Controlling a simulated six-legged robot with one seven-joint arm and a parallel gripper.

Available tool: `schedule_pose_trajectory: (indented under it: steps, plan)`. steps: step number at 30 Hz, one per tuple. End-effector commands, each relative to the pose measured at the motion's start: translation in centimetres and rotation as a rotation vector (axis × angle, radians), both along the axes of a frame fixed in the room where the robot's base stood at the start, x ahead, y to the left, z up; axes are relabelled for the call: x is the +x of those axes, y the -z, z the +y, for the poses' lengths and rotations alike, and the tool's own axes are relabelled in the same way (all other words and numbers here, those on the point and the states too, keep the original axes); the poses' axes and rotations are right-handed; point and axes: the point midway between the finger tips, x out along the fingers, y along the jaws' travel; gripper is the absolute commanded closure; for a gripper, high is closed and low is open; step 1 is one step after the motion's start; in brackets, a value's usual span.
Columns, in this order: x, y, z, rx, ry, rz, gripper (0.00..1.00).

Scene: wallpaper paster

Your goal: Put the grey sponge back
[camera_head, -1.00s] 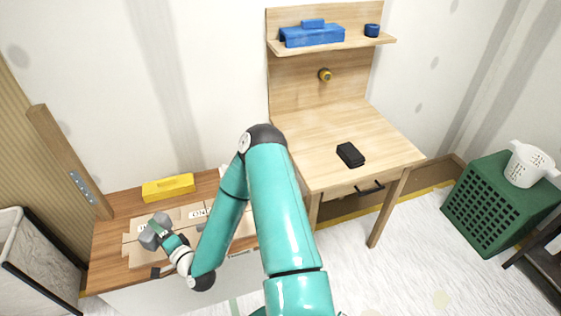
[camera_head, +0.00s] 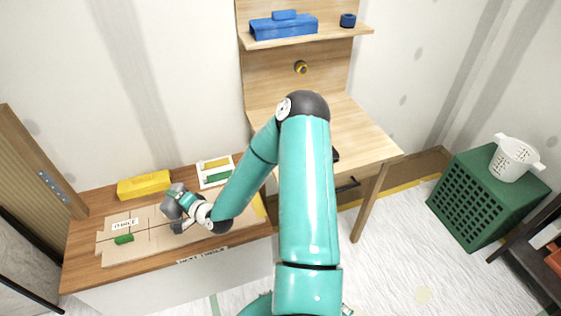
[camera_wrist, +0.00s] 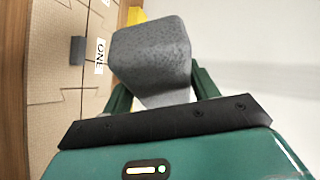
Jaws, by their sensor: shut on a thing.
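The grey sponge (camera_wrist: 152,55) is a speckled grey block. My gripper (camera_wrist: 162,88) is shut on it, with its green fingers on both sides. In the head view my gripper (camera_head: 181,203) holds the sponge (camera_head: 172,196) over the light brown board (camera_head: 108,245) on the low wooden bench. The gap between sponge and board cannot be told. A small dark grey block (camera_wrist: 77,50) lies on the board beside a white label reading ONE (camera_wrist: 100,56). A green block (camera_head: 124,239) lies near another label (camera_head: 125,224).
A yellow block (camera_head: 144,185) stands at the bench's back. A white tray (camera_head: 204,180) with a yellow and a green piece lies right of it. A wooden desk (camera_head: 355,135) with a shelf is further right. A green crate (camera_head: 480,205) stands on the floor at far right.

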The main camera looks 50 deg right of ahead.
Motion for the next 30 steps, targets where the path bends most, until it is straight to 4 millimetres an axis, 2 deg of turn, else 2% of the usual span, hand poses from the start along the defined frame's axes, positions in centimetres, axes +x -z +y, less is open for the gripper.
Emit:
schedule_pose_trajectory:
  steps: [1, 8, 14, 16, 21, 30]
  plan:
    - [0.0, -0.4, -2.0, -0.031, -0.014, 0.040, 0.64]
    - [-1.2, -1.4, -7.9, -0.171, -0.128, 0.253, 0.64]
    - [-3.6, -3.3, -13.4, -0.338, -0.236, 0.448, 0.64]
    - [-5.1, -4.5, -15.7, -0.422, -0.280, 0.532, 0.64]
    - [-9.0, -7.0, -19.6, -0.581, -0.356, 0.680, 0.64]
    - [-16.5, -12.5, -24.1, -0.796, -0.418, 0.854, 0.64]
